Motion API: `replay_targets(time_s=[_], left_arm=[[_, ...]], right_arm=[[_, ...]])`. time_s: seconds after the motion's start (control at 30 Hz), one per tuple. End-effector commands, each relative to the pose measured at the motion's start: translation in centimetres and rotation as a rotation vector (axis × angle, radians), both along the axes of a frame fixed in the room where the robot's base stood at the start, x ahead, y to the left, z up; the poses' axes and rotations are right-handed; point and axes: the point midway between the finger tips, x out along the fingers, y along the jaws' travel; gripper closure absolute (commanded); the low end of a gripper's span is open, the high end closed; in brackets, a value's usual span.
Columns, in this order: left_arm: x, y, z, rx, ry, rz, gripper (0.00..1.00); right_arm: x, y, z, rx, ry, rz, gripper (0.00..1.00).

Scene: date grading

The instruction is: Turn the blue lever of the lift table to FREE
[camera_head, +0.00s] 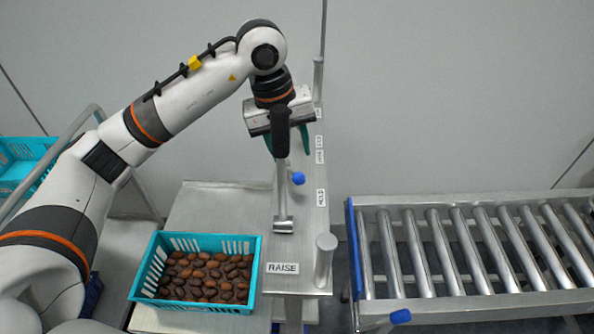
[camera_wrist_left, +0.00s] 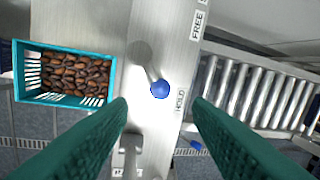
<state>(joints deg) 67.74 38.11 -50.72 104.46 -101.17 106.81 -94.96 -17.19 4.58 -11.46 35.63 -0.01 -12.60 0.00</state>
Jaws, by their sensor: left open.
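The lift table's blue lever knob (camera_head: 298,178) sits on the grey metal panel (camera_head: 300,245). It also shows in the left wrist view (camera_wrist_left: 160,89), on a short metal stem, beside the HOLD label (camera_wrist_left: 180,100). The FREE label (camera_wrist_left: 197,25) lies farther up the panel in that view. The RAISE label (camera_head: 283,268) is at the panel's near end. My left gripper (camera_head: 287,150) is open and empty, above the panel, with the knob between its fingers' lines in the wrist view (camera_wrist_left: 160,112); contact does not show. My right gripper is not in view.
A teal crate (camera_head: 145,290) of brown dates stands left of the panel. A roller conveyor (camera_head: 470,305) with a blue edge lies to the right. A metal post (camera_head: 325,260) rises at the panel's near right corner. Another teal crate (camera_head: 22,150) is at far left.

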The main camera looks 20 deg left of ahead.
Motion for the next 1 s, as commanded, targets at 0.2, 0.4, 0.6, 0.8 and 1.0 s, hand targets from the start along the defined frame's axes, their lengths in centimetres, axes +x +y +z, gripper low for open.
replay_targets(time_s=[0.2, 0.4, 0.6, 0.8, 1.0], left_arm=[[0.3, -0.8, -4.2, -0.001, 0.004, -0.002, 0.54], [0.5, -1.2, -6.6, 0.0, 0.002, -0.002, 0.54], [0.6, -1.3, -7.3, -0.001, -0.001, -0.002, 0.54], [0.6, -1.3, -7.3, -0.001, -0.001, -0.002, 0.55], [0.6, -1.3, -7.3, -0.001, -0.001, -0.002, 0.88]], right_arm=[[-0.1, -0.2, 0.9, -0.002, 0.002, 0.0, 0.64], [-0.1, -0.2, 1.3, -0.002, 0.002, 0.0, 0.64], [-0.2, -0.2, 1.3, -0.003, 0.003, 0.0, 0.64], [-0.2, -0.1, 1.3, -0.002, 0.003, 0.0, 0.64], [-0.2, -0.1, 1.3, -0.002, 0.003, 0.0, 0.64]])
